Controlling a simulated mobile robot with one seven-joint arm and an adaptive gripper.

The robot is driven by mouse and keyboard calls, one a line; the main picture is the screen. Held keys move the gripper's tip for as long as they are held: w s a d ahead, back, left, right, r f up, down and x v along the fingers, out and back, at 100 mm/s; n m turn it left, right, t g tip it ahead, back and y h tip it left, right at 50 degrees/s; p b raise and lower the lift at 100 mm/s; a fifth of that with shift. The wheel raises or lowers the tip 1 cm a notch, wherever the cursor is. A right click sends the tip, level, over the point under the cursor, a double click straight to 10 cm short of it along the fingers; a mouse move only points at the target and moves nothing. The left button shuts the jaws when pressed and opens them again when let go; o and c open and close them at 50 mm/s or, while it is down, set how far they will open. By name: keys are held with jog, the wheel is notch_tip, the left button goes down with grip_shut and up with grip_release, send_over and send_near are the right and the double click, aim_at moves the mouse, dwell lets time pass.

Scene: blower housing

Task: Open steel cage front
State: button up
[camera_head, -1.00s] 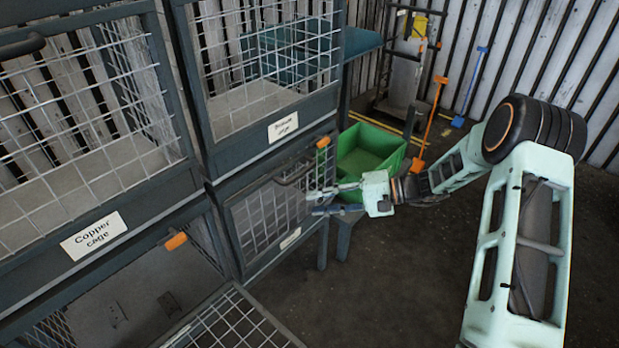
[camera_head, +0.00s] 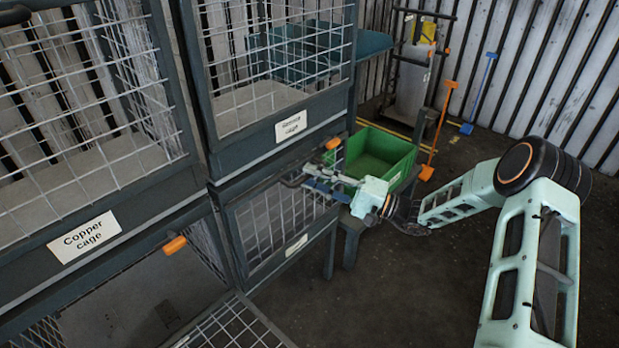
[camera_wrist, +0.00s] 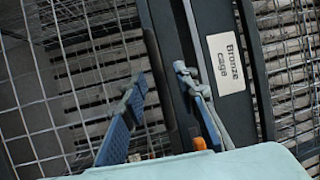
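The lower right cage front (camera_head: 280,225) is a dark framed mesh panel that looks shut. Its white label (camera_head: 296,245) is too small to read, so I cannot confirm that it is the steel cage. A dark bar handle (camera_head: 291,183) runs near its top edge, and an orange latch (camera_head: 333,143) sits above. My gripper (camera_head: 308,178) is at the right part of this handle, fingers pointing left. In the wrist view my gripper (camera_wrist: 158,78) is open, its blue-padded fingers apart with dark bars between or behind them. I cannot tell whether it touches the handle.
The Bronze cage label (camera_wrist: 225,63) is on the cage above. A lowered mesh front (camera_head: 235,325) lies at the lower middle. A green bin (camera_head: 375,160) stands behind my gripper.

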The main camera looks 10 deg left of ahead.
jog(key=shift+w+a+r, duration=0.1)
jog(key=shift+a+r, duration=0.05)
jog(key=shift+a, duration=0.5)
grip_shut()
